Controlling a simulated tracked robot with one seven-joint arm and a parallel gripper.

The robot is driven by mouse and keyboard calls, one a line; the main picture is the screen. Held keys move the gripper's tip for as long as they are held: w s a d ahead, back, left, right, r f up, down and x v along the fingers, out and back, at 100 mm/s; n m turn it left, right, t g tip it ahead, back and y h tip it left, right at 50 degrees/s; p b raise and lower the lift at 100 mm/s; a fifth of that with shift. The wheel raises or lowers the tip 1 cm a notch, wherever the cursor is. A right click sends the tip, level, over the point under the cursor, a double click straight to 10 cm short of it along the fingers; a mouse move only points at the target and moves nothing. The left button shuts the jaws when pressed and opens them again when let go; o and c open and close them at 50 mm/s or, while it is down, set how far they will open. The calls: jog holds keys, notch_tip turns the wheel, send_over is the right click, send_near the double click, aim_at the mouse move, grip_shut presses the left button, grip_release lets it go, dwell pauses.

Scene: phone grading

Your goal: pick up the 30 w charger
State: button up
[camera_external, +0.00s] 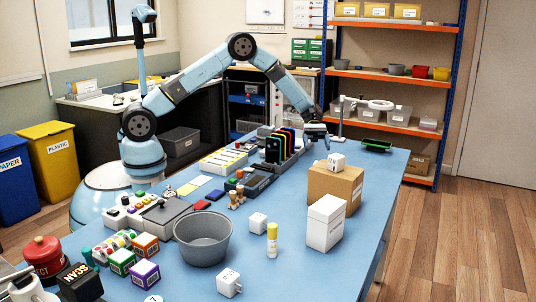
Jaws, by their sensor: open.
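Several small white charger-like blocks are in view, and their markings are too small to read, so I cannot tell which is the 30 W charger. One white block with prongs (229,283) lies at the front of the blue table. A white cube (258,222) sits right of the grey bowl. Another white block (337,161) rests on top of a cardboard box. My gripper (317,138) is at the far end of the table, beyond these blocks and right of the rack of coloured phones. It is open; its fingers are small and partly unclear in this view.
A grey bowl (202,238), a yellow glue-like stick (272,241), a tall white box (325,223) and the cardboard box (334,190) stand among the blocks. The phone rack (284,147) stands left of my gripper. The table's right front (310,275) is clear.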

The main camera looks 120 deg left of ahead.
jog(key=shift+x, duration=4.55)
jog(key=shift+s+d+r, duration=0.15)
jog(key=shift+s+r, duration=0.05)
jog(key=shift+s, duration=0.05)
jog(key=c, duration=1.4)
jog(key=shift+o, duration=0.2)
